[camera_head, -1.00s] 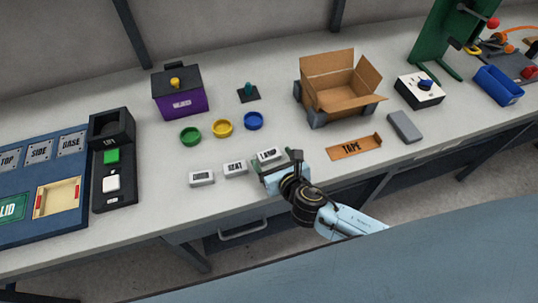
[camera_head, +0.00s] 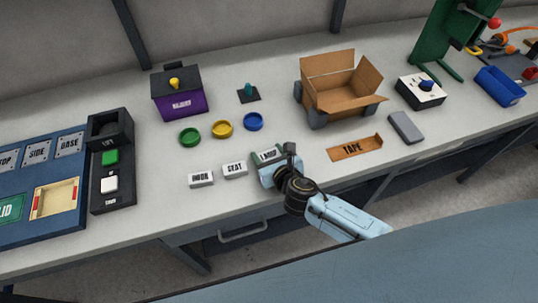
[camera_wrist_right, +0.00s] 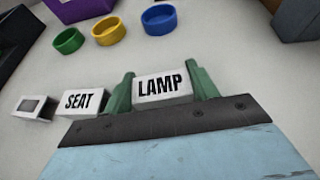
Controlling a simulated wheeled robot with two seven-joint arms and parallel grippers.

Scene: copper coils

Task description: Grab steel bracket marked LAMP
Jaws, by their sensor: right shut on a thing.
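The bracket marked LAMP (camera_wrist_right: 161,86) is a pale grey block with black letters. In the right wrist view it sits between the two green fingers of my right gripper (camera_wrist_right: 161,90), which is shut on it. In the head view the LAMP bracket (camera_head: 268,155) shows at the tip of my right gripper (camera_head: 269,159). I cannot tell whether it touches the bench. The bracket marked SEAT (camera_head: 235,170) stands just to its left, apart from the gripper. A third similar bracket (camera_head: 201,179) stands further left. My left gripper is not in view.
Green (camera_head: 190,137), yellow (camera_head: 222,129) and blue (camera_head: 253,121) rings lie behind the brackets. An open cardboard box (camera_head: 340,100) and a TAPE strip (camera_head: 355,147) are to the right. A purple box (camera_head: 181,103) stands behind. A blue panel (camera_head: 70,213) lies at left.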

